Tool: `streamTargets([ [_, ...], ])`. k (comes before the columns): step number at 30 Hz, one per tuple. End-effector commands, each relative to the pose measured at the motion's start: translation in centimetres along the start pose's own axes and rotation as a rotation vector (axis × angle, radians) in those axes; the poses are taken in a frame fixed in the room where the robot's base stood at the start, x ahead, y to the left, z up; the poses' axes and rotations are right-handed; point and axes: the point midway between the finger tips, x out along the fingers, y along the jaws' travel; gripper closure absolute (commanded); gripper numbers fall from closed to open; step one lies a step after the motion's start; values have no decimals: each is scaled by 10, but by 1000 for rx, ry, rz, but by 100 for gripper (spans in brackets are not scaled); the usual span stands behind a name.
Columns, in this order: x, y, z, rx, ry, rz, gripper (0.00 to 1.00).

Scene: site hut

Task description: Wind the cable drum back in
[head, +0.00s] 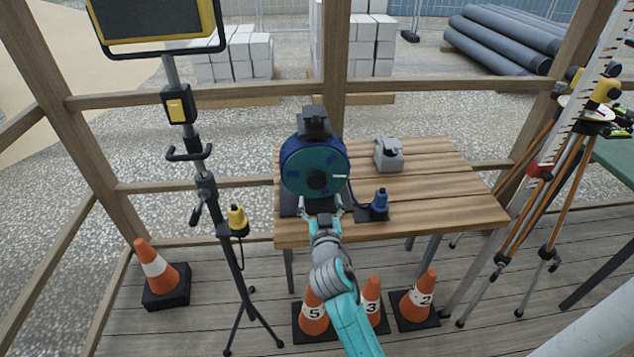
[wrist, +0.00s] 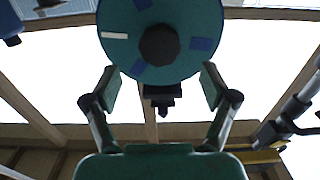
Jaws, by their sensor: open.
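The cable drum (head: 307,160) stands upright on the wooden table, with a teal face, blue patches, one white mark and a dark hub. My gripper (head: 321,213) is in front of the drum's lower part, open and empty. In the wrist view, the fingers of my gripper (wrist: 158,72) are spread wide, with the drum face (wrist: 125,48) and its hub (wrist: 159,45) ahead. I cannot tell whether a fingertip touches the drum. The cable's far end inside the drum is hidden.
A grey box (head: 388,155) sits on the table (head: 450,190), whose right part is clear. A lamp stand (head: 222,225) with a yellow plug (head: 237,220) stands left. Orange cones (head: 419,297) stand below the table front. Survey tripods (head: 530,215) stand right.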

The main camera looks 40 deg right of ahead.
Motion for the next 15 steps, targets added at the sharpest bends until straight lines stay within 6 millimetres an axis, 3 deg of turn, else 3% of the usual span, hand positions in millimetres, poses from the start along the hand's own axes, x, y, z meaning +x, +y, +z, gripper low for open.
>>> streamTargets([
  [9, 56, 1, -1, -1, 1, 2, 15],
  [15, 76, 0, 0, -2, 0, 1, 15],
])
